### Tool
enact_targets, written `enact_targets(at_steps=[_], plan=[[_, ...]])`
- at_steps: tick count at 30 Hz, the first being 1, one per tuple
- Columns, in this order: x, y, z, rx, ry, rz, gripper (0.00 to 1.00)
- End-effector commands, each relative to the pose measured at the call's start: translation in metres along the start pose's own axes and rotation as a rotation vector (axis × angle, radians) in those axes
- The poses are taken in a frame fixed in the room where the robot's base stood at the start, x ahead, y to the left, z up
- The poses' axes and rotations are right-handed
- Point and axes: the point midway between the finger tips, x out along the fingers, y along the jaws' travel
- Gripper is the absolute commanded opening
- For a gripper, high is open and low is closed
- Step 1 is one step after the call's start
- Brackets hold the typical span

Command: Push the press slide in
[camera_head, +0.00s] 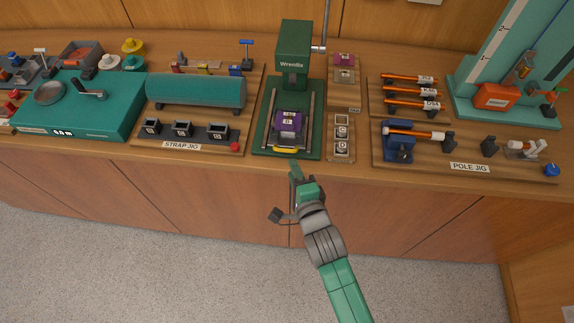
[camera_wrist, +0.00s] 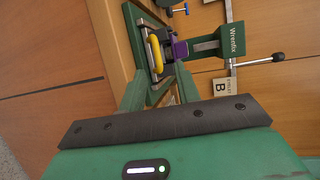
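The green press (camera_head: 293,45), marked Wrenlix, stands at the middle of the counter. Its slide carries a purple block (camera_head: 289,122) between two metal rails, forward of the press head. A yellow bar (camera_head: 286,150) is at the slide's front, near the counter edge. In the wrist view the yellow bar (camera_wrist: 155,53) and purple block (camera_wrist: 180,48) show beyond my fingers. My gripper (camera_head: 296,172) is in front of the counter edge, just short of the yellow bar and apart from it. In the wrist view its two green fingers are spread with nothing between them.
The strap jig (camera_head: 190,130) stands left of the press and the pole jig (camera_head: 465,150) to the right. A narrow tray (camera_head: 341,150) with small blocks lies close on the press's right. The press lever (camera_head: 319,49) rises at its right side. Space before the counter is clear.

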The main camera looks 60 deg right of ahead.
Motion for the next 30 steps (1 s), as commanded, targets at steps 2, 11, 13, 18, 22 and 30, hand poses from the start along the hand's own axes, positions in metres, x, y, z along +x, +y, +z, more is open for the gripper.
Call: enact_targets(at_steps=[2,11,13,18,22,30], plan=[[-0.001,0.009,-0.006,0.019,0.009,0.007,0.32],[0.031,0.006,-0.005,0.022,0.007,0.004,0.32],[0.045,0.006,-0.005,0.023,0.008,0.004,0.32],[0.070,0.007,-0.005,0.022,0.007,0.005,0.32],[0.077,0.006,-0.005,0.021,0.007,0.005,0.32],[0.077,0.006,-0.005,0.020,0.006,0.005,0.25]])
